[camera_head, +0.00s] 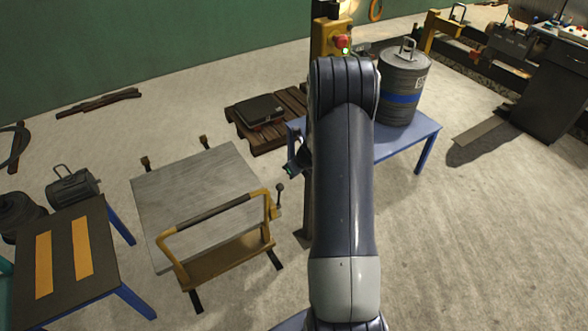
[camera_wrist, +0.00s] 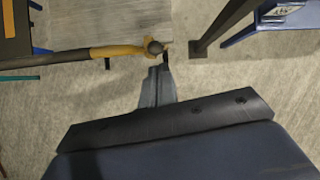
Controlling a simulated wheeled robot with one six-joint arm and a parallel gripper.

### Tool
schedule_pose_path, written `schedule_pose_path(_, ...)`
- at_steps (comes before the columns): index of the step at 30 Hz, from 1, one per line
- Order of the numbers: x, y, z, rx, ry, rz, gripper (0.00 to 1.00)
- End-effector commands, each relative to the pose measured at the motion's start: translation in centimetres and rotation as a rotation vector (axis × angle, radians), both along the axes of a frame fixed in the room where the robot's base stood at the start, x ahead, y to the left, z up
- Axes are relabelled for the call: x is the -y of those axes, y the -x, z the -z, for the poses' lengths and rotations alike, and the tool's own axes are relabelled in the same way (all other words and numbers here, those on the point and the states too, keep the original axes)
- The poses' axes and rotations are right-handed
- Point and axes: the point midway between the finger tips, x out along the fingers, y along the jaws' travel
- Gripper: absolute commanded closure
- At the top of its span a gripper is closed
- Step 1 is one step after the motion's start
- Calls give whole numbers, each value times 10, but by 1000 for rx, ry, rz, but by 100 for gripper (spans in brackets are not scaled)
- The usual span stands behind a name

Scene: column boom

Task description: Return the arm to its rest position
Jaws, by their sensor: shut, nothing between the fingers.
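My arm (camera_head: 345,190) rises through the middle of the head view, bent at the top, and hides what is behind it. My gripper (camera_wrist: 158,75) is shut and empty in the wrist view, its fingers together. Only a small part of it shows in the head view (camera_head: 292,169), left of my arm. The yellow frame with a dark grip bar (camera_head: 212,214) is below and left of it. A small knobbed lever (camera_head: 280,190) stands at the frame's right end. In the wrist view the knob (camera_wrist: 155,47) is just beyond the fingertips; I cannot tell whether they touch.
A grey board (camera_head: 190,190) is behind the yellow frame. A blue table (camera_head: 410,140) with a grey canister (camera_head: 404,85) stands behind right. A dark-topped table (camera_head: 62,260) is at left. A pallet (camera_head: 292,104) lies behind. Floor at right is clear.

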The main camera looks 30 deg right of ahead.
Motion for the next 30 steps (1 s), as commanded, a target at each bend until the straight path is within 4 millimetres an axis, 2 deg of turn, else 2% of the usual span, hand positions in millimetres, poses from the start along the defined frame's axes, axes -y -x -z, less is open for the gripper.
schedule_pose_path(10, 0, 0, 1, 0, 0, 0, 100)
schedule_pose_path(14, -1, 0, 10, 0, -1, 0, 100)
schedule_pose_path(27, -5, -3, 91, -3, -2, 1, 100)
schedule_pose_path(30, -8, -7, 100, -2, 0, 0, 100)
